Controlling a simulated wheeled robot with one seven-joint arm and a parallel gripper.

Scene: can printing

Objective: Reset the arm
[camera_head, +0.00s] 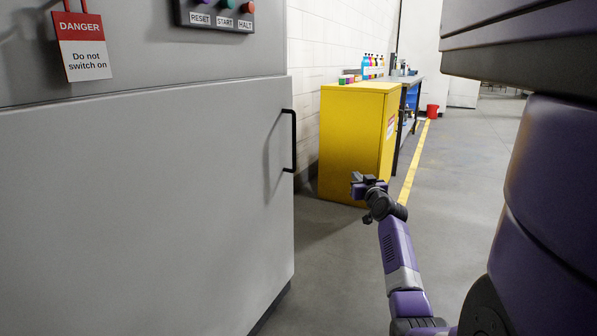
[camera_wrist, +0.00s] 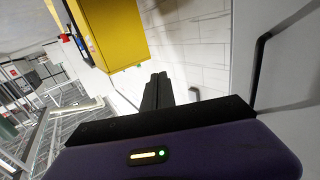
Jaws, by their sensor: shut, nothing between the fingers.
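My arm, purple and grey, reaches up from the bottom of the head view. My gripper (camera_head: 369,181) is at its end, in front of the yellow cabinet's lower part in the picture. In the wrist view my gripper's dark fingers (camera_wrist: 157,90) are together, with nothing between them. They point toward the white wall and the floor beside the yellow cabinet, and touch nothing that I can see.
A grey machine (camera_head: 140,200) with a black handle (camera_head: 292,140), a button panel (camera_head: 215,14) and a danger tag (camera_head: 83,47) fills the left. The yellow cabinet (camera_head: 350,135) stands behind my gripper. Floor on the right is clear.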

